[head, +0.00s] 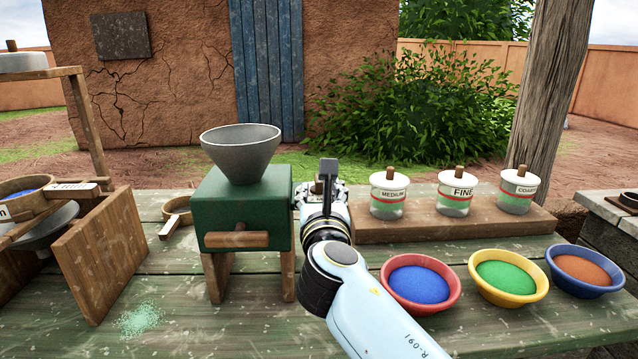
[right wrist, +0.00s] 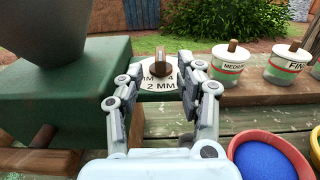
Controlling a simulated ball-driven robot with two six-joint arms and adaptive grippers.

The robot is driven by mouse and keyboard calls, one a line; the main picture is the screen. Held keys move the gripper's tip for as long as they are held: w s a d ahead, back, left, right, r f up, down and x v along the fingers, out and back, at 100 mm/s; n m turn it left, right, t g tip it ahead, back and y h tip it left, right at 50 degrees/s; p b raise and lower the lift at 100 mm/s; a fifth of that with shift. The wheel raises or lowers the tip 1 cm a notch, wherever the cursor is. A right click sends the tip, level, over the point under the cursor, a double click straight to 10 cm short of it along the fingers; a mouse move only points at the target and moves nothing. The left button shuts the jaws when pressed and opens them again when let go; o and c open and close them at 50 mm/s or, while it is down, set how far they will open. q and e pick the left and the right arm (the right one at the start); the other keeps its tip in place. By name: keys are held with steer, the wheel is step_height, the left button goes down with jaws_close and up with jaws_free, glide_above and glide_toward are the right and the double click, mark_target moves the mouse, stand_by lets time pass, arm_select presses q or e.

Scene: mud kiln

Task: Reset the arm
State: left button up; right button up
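My right arm comes in from the lower right of the head view, and its gripper (head: 322,192) is beside the right side of the green mill (head: 238,200). In the right wrist view the right gripper (right wrist: 163,100) has its two fingers apart. Between and beyond them is a white dial (right wrist: 161,84) with a brown knob (right wrist: 160,62) and millimetre markings, close to the mill. I see nothing gripped; whether a finger touches the dial is unclear. My left gripper is not in view.
A grey hopper (head: 240,150) tops the mill. Labelled jars (head: 388,197) stand on a wooden shelf (head: 450,226) to the right. Bowls of blue (head: 380,282), green (head: 468,292) and orange (head: 552,284) powder sit in front. Sieves (head: 22,188) and a wooden stand (head: 100,257) are left.

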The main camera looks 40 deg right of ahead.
steer(key=shift+s+a, duration=0.25)
steer(key=shift+s, duration=0.2)
